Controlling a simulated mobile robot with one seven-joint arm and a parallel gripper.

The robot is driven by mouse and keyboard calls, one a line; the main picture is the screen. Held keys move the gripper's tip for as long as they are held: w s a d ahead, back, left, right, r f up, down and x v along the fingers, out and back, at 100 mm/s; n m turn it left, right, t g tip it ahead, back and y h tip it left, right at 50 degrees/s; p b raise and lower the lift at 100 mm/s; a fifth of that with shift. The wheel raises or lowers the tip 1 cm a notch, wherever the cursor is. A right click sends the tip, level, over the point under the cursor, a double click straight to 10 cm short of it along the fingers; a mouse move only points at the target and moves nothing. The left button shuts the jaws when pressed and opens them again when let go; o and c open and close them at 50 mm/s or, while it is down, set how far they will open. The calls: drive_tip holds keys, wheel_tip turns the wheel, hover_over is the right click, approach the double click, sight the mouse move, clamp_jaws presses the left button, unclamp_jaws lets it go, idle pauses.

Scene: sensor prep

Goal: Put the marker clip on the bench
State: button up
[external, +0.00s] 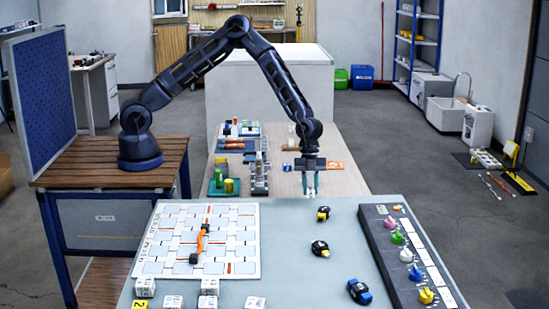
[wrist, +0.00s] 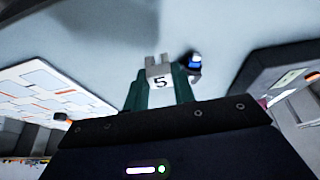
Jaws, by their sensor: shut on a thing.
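My gripper (external: 309,190) hangs at the far edge of the grey-blue bench (external: 290,240), with its green fingers pointing down. In the wrist view my gripper (wrist: 159,92) is shut on the marker clip (wrist: 159,79), a small pale grey piece with a black 5 and two prongs. The clip is between the two fingers, with its prongs pointing away from the wrist. The bench top (wrist: 110,65) shows pale blue beyond it. I cannot tell the exact gap between clip and bench.
A white board with an orange tool (external: 200,243) covers the bench's left side. White numbered blocks (external: 209,287) line the front. A cluttered wooden table (external: 345,180) lies behind.

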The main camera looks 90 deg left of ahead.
drive_tip(key=shift+f, duration=2.05)
drive_tip(key=o, duration=1)
drive_tip(key=shift+f, duration=0.1)
drive_tip(key=shift+c, duration=0.2)
